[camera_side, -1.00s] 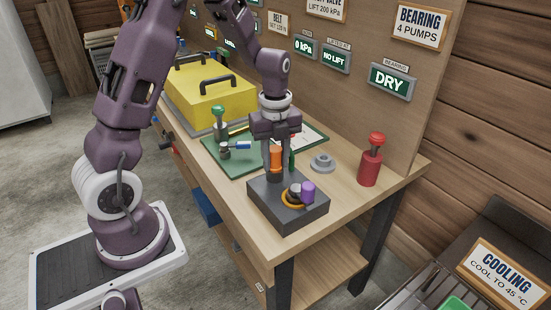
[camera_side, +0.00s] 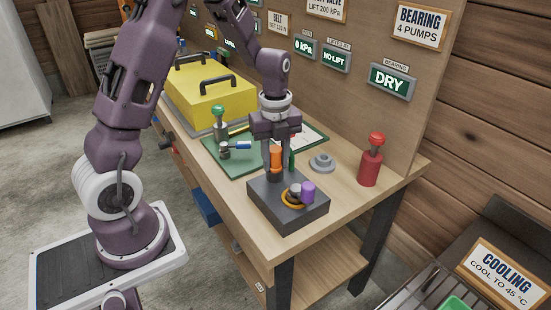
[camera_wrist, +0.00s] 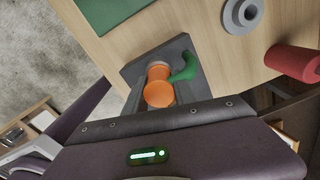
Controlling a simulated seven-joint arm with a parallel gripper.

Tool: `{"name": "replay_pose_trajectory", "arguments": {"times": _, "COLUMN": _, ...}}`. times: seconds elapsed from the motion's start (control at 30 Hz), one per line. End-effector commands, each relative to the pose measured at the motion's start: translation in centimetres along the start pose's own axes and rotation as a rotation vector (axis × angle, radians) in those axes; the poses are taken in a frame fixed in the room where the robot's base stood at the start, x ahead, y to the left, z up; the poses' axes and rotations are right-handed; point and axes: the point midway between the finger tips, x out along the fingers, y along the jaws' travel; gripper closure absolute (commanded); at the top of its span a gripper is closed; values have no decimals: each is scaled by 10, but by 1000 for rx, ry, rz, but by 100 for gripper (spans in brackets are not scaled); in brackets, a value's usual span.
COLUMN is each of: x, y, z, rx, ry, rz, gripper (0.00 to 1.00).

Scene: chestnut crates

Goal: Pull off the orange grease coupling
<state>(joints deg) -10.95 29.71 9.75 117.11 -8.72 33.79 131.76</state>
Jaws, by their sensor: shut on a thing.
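The orange grease coupling (camera_side: 276,157) stands upright at the back of the dark grey block (camera_side: 306,222) on the workbench. My gripper (camera_side: 277,166) points straight down over it, and its fingers are shut on the coupling. The coupling also shows in the wrist view (camera_wrist: 158,90) as an orange cylinder with a lighter collar, on the dark block. A green curved piece (camera_wrist: 186,68) sits close beside it. The coupling's lower end is partly hidden by the fingers, so I cannot tell whether it still touches the block.
A purple cap (camera_side: 308,190) and an orange ring (camera_side: 291,203) sit on the block's front. A grey flanged disc (camera_side: 322,163) and a red grease pump (camera_side: 370,163) stand to the right. A green mat (camera_side: 225,164) lies behind left. A sign reading DRY (camera_side: 391,82) hangs on the back board.

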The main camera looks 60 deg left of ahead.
Motion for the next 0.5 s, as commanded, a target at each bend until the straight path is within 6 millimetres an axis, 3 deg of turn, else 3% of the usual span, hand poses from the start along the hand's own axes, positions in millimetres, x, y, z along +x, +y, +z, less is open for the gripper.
{"name": "replay_pose_trajectory", "arguments": {"times": 0.5, "x": -4, "y": 0, "z": 0, "rx": 0, "ry": 0, "rz": 0, "gripper": 100}}
